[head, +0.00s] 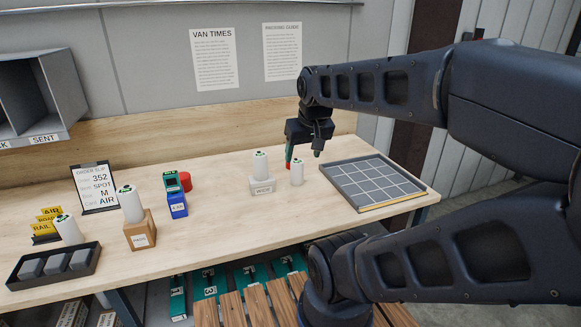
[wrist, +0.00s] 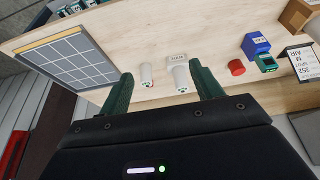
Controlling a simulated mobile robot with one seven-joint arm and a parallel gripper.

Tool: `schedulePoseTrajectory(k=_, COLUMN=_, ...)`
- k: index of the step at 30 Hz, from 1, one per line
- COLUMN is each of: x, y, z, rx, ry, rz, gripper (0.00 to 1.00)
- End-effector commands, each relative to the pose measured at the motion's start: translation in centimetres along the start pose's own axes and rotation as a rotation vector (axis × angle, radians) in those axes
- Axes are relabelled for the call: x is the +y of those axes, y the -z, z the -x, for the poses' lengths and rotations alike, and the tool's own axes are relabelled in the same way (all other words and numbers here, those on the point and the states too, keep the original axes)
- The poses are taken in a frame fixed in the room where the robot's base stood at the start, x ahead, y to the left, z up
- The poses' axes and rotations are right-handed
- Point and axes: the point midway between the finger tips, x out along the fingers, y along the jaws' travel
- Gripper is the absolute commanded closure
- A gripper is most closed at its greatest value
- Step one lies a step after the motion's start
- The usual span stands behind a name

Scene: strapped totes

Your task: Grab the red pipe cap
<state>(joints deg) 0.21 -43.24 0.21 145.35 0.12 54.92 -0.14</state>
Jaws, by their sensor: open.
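The red pipe cap (head: 185,181) is a short red cylinder on the bench, partly hidden behind a blue block with a green device. In the wrist view the cap (wrist: 236,68) lies to the right, outside the fingers. My gripper (head: 303,158) is open and points down over the back right of the bench, well to the right of the cap and apart from it. Its two dark green fingers (wrist: 165,76) are spread in the wrist view, with nothing visibly held between them.
A white cylinder (head: 297,173) stands near my gripper, beside another (head: 260,163) on a pale block. A gridded tray (head: 375,183) is at right. The blue block (head: 177,207) stands before the cap. More white cylinders, an order slip (head: 95,187) and dark tray are left.

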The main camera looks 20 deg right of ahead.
Motion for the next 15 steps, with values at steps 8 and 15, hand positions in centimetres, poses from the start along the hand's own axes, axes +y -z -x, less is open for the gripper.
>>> schedulePoseTrajectory(k=8, x=0.1, y=0.8, z=0.0, rx=-0.007, ry=-0.002, rz=0.029, gripper=0.35)
schedulePoseTrajectory(k=15, x=0.7, y=5.8, z=-0.7, rx=-0.052, ry=-0.01, rz=0.23, gripper=0.35)
